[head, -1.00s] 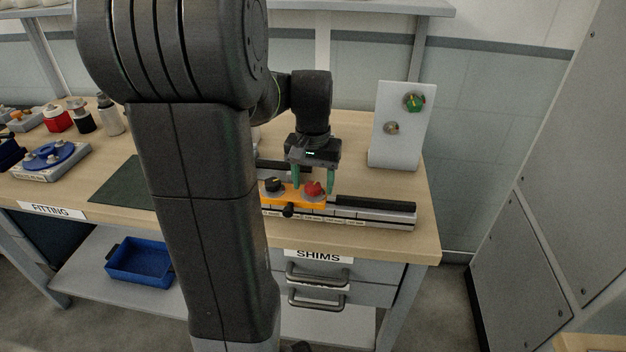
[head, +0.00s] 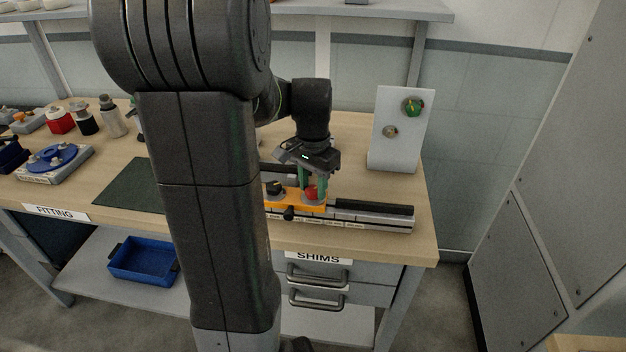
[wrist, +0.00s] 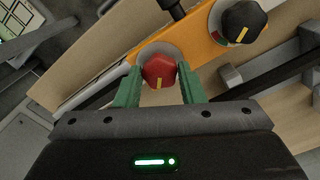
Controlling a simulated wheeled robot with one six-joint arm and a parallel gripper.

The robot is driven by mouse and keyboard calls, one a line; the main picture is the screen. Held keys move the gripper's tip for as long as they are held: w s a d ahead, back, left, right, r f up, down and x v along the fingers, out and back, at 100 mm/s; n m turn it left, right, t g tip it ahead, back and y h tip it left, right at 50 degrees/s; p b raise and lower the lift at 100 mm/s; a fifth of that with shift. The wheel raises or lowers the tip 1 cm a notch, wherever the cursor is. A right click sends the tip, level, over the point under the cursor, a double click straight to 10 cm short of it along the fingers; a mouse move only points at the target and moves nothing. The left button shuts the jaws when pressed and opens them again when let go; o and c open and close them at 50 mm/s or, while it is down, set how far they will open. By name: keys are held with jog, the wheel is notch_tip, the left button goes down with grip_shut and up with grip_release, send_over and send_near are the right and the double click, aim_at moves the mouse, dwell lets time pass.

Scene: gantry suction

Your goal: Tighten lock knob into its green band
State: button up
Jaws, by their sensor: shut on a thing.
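The red knob (wrist: 158,68), with a yellow pointer line, sits on a round grey dial plate on an orange carriage (wrist: 204,40). It also shows in the head view (head: 311,192). My gripper (wrist: 160,76) has its green fingers on both sides of the red knob and is shut on it. In the wrist view the pointer line points toward my gripper's body. I see no green band on the dial plate; part of the plate is hidden by the knob and fingers. A black knob (wrist: 243,21) with a yellow line sits beside it on the carriage.
The carriage rides on a grey rail (head: 372,219) along the bench front. A small black side knob (head: 289,213) sticks out of it. A white panel (head: 397,150) with two dials stands behind on the right. A blue-topped fixture (head: 54,160) is far left.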

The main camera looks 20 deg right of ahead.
aim_at(313, 189)
dwell(0.3)
jog(key=o, duration=1)
notch_tip(313, 189, up, 14)
jog(key=shift+f+p, duration=0.1)
jog(key=shift+p, duration=0.35)
